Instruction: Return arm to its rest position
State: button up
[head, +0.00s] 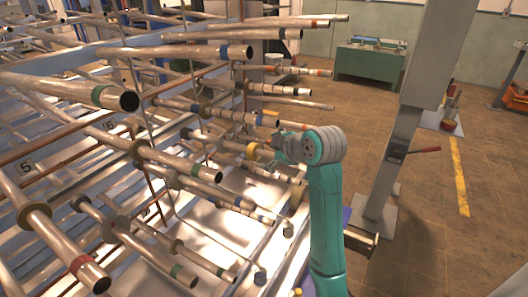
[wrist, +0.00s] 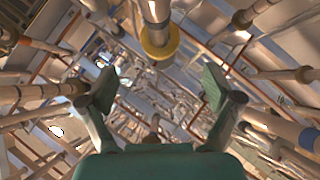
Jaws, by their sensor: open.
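My teal arm (head: 326,215) rises at the right of the pipe rack in the head view and bends left at its top. My gripper (wrist: 158,88) is open in the wrist view, with its two green-padded fingers spread wide and nothing between the pads. It points in among the pipes. In the head view the fingers are small and hard to make out against the pipe ends. A pipe with a yellow ring (wrist: 160,42) hangs close ahead of the gripper, above the gap between the fingers in the picture. I cannot tell its exact distance from the fingers.
Metal pipes with coloured bands, such as a green-banded one (head: 115,97), crowd the left. Pipes also flank both fingers in the wrist view. A grey post (head: 402,150) with a red handle stands right of my arm. The brown floor (head: 440,225) is mostly clear there. A green cabinet (head: 369,66) stands behind.

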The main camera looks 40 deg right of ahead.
jog(key=shift+s+a+r, duration=0.1)
jog(key=shift+s+r, duration=0.25)
jog(key=shift+s, duration=0.15)
